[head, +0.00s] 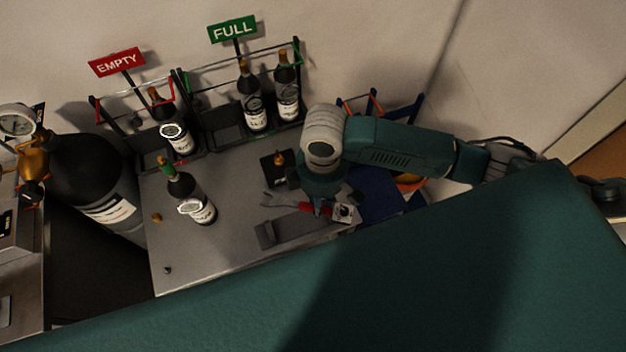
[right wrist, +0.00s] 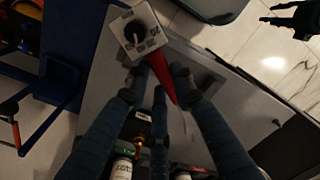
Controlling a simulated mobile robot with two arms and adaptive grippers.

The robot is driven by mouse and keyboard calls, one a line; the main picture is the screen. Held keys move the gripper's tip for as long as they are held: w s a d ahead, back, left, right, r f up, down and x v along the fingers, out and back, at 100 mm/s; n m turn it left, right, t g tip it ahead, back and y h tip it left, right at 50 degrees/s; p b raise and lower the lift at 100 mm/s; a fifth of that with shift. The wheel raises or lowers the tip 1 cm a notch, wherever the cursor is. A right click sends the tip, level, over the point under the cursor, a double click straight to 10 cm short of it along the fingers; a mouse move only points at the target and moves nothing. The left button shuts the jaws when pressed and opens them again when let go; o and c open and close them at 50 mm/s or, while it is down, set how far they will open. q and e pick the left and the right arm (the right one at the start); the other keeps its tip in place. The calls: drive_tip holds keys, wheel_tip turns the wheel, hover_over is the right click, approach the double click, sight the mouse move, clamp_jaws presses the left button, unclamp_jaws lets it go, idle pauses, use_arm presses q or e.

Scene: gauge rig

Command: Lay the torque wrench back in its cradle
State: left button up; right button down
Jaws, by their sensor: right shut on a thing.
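The torque wrench shows in the head view with a forked metal end on the left, a red handle (head: 313,208) and a pale block with a dial (head: 343,212) on the right. My right gripper (head: 320,206) is shut on the red handle, which also lies between its fingers in the right wrist view (right wrist: 160,78). The wrench is over the bench beside the long grey cradle (head: 297,232), which has raised ends; contact between them cannot be told. Dark jaws at the top right of the right wrist view look like my left gripper (right wrist: 292,20); their opening is unclear.
A bottle (head: 190,195) stands loose on the grey bench (head: 205,250). Behind are racks under a red EMPTY sign (head: 117,63) and a green FULL sign (head: 232,30), holding bottles. A dark cylinder (head: 90,175) stands left. A blue frame (head: 380,205) is close right of the wrench.

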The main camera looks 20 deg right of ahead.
use_arm(q)
drive_tip(key=r+p, duration=0.1)
drive_tip(key=a+r+p, duration=0.1)
drive_tip(key=r, duration=0.1)
drive_tip(key=shift+s+a+r, duration=0.15)
drive_tip(key=shift+s+r, duration=0.05)
drive_tip(key=shift+r, duration=0.1)
use_arm(e)
drive_tip(key=n, duration=0.2)
drive_tip(key=w+a+n, duration=0.1)
drive_tip(key=n, duration=0.1)
drive_tip(key=w+a+n, duration=0.1)
drive_tip(key=n, duration=0.1)
drive_tip(key=shift+w+f+n, duration=0.1)
drive_tip(key=shift+f+n, duration=0.05)
drive_tip(key=shift+n, duration=0.15)
use_arm(q)
drive_tip(key=shift+w+d+f+b, duration=0.1)
drive_tip(key=shift+d+f+b, duration=0.1)
drive_tip(key=shift+f+b, duration=0.25)
drive_tip(key=shift+d+f+b, duration=0.15)
drive_tip(key=shift+f+b, duration=0.15)
drive_tip(key=shift+f, duration=0.2)
use_arm(e)
drive_tip(key=shift+f, duration=2.7)
use_arm(q)
drive_tip(key=shift+a+r, duration=0.1)
drive_tip(key=shift+r+p, duration=0.7)
drive_tip(key=shift+p, duration=0.1)
